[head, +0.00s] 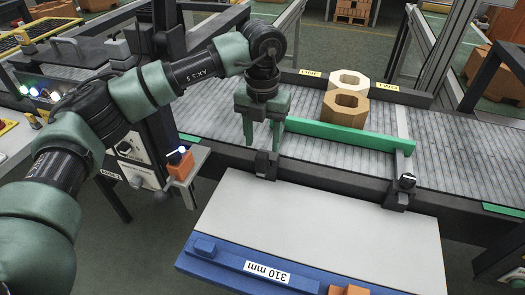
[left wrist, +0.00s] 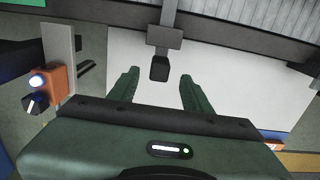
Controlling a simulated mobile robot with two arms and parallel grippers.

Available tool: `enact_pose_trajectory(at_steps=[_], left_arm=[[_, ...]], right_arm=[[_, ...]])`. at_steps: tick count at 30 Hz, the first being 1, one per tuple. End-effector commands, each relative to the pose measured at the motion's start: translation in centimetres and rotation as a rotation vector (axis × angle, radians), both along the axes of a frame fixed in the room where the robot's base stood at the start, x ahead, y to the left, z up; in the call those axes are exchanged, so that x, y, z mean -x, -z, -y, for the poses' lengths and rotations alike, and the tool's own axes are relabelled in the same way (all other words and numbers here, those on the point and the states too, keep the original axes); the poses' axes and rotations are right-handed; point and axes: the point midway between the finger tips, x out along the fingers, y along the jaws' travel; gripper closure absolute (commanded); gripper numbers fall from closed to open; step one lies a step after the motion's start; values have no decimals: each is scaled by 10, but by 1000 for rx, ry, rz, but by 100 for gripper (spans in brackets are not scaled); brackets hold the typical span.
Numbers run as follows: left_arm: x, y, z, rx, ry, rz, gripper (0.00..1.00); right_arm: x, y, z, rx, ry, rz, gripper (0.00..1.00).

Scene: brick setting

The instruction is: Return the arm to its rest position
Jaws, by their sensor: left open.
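My left arm reaches in from the left in the head view. My left gripper (head: 257,136) points down over the near side of the grey roller conveyor, left of two hexagonal bricks. Its fingers are apart with nothing between them. In the left wrist view the two green fingers (left wrist: 158,88) are spread over a white board, near a dark bracket (left wrist: 160,68). My right gripper shows in neither view.
A tan hexagonal brick (head: 345,109) and a cream one (head: 348,80) stand on the conveyor (head: 455,150) behind a green bar (head: 350,136). A white board (head: 320,230) with a blue edge marked "310 mm" lies in front. An orange control box (head: 180,164) stands left.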

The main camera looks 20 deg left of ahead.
Motion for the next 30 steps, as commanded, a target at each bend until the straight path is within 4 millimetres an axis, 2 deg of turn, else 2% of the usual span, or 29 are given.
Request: enact_pose_trajectory(at_steps=[3, 7, 21, 23, 30], left_arm=[[-1, -16, 1, 0, 0, 2, 51], [0, -24, 0, 0, 1, 1, 51], [0, -27, 0, 0, 0, -1, 51], [0, -33, 0, 0, 0, 0, 51], [0, -77, 0, 0, 0, 0, 51]], right_arm=[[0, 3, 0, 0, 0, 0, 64], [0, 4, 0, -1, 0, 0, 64], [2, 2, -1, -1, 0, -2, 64], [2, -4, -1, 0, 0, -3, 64], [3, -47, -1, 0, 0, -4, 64]])
